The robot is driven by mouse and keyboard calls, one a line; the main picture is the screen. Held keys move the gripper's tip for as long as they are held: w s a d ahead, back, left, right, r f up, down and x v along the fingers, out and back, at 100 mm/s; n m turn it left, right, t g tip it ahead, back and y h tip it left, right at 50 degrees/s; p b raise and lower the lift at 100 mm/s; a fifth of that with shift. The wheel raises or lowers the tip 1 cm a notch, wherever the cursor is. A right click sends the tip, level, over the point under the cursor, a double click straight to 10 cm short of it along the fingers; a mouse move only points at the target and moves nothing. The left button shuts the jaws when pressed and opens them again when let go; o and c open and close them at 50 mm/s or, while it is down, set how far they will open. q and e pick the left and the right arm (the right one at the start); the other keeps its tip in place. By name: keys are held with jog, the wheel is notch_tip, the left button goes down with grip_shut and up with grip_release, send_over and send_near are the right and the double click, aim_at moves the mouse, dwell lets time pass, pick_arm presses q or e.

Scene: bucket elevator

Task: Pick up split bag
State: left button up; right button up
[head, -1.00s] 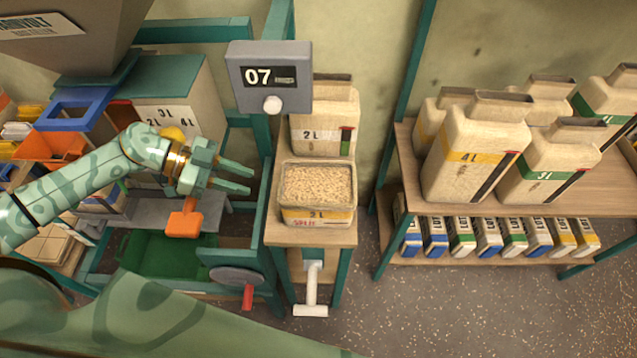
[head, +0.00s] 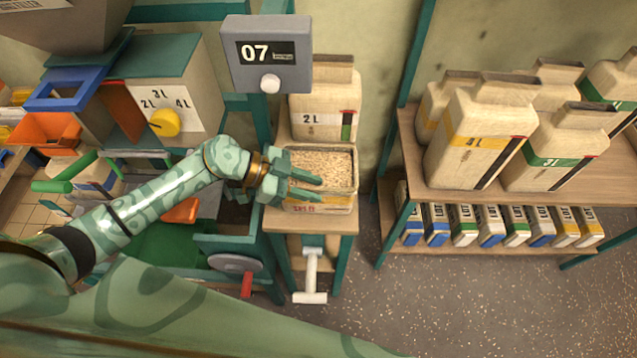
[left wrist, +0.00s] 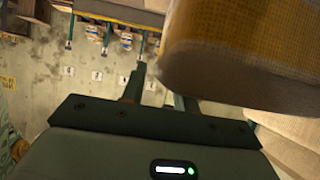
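The split bag (head: 338,172) is an open-topped bag full of pale grain, with a yellow-banded, lettered front. It stands upright on a small wooden stand (head: 345,222). My left gripper (head: 308,187) reaches in from the left, with its fingers apart over the bag's left and front part in the head view. In the left wrist view a large woven bag with a yellow band (left wrist: 240,50) fills the upper right, close to the open fingers (left wrist: 158,84). I cannot tell whether a finger touches it. My right gripper is in neither view.
A 2L bag (head: 322,112) stands behind the split bag. A grey display reading 07 (head: 265,52) hangs above left. A white T-handle (head: 311,275) is below the stand. The right shelf (head: 470,195) holds several bags and small cartons. Floor between stand and shelf is clear.

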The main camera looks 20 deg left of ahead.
pick_arm(q)
jog(key=shift+d+f, duration=0.15)
grip_shut()
dwell(1.3)
jog(key=shift+w+r, duration=0.1)
jog(key=shift+r, duration=0.1)
